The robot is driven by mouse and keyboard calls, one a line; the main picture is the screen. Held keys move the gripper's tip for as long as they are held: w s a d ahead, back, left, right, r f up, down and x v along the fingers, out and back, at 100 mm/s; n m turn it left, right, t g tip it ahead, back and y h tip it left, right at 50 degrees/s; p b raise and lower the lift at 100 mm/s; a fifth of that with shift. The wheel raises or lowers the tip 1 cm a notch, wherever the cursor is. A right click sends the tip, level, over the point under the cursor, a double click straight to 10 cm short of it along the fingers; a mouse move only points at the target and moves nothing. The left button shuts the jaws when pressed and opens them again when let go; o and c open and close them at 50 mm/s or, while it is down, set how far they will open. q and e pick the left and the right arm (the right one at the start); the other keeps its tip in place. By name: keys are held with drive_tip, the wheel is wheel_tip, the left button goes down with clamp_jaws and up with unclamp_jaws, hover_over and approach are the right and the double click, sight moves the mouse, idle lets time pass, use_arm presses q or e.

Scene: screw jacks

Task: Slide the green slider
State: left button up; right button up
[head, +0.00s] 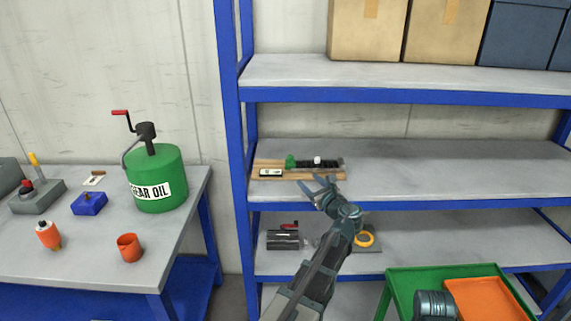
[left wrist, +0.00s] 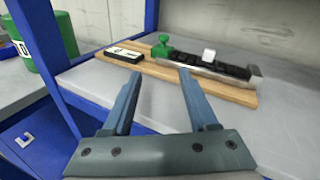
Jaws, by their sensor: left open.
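The green slider (head: 291,161) sits at the left end of a dark rail (head: 325,163) on a wooden board on the middle shelf. It also shows in the left wrist view as a green knob (left wrist: 162,46), with the dark rail (left wrist: 215,68) running right from it. A white block (head: 317,160) stands on the rail, right of the slider. My left gripper (head: 320,185) is open and empty in front of the board's right part, apart from the slider. In the left wrist view its two fingers (left wrist: 158,98) point toward the board. My right gripper does not show clearly.
A small black-and-white device (head: 271,173) lies on the board (head: 300,176), left of the rail. A blue shelf post (head: 232,150) stands left of the board. The shelf to the right is clear. A green oil can (head: 157,180) stands on the left table.

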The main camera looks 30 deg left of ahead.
sight(292, 157)
use_arm(q)
drive_tip(key=shift+w+a+r+m+t+y, duration=0.15)
drive_tip(key=shift+w+a+r+m+t, duration=0.1)
drive_tip(key=shift+w+a+m, duration=0.3)
drive_tip(key=shift+w+a+r+m+t+y, duration=0.15)
drive_tip(key=shift+w+a+r+m, duration=0.1)
drive_tip(key=shift+w+a+m, duration=0.3)
drive_tip(key=x, duration=1.3)
drive_tip(key=shift+w+a, duration=0.1)
drive_tip(key=shift+a, duration=0.2)
clamp_jaws()
